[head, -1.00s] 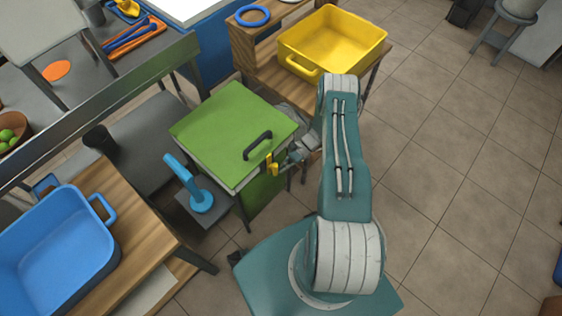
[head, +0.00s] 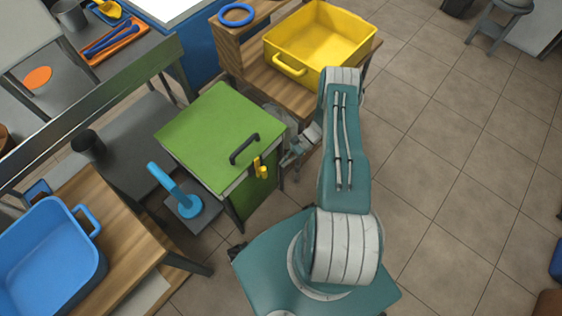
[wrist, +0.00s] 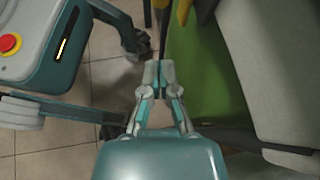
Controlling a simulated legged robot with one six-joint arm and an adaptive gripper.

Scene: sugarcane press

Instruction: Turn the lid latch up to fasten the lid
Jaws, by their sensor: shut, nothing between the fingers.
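The press's green lid (head: 225,128) lies shut on its box, with a dark handle (head: 244,148) on top. The yellow lid latch (head: 260,168) sits at the lid's front edge, beside the handle, and looks roughly upright; its exact angle is too small to tell. My gripper (head: 287,161) is just right of the latch, with a small gap seen from the head. In the wrist view my gripper (wrist: 158,76) is shut and empty beside the green front panel (wrist: 200,85). A yellow piece (wrist: 206,9), probably the latch, is cut off by the top edge.
A blue lever (head: 176,190) stands left of the press. A blue tub (head: 45,250) is on the wooden table at left. A yellow tub (head: 320,42) is on the wooden stand behind.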

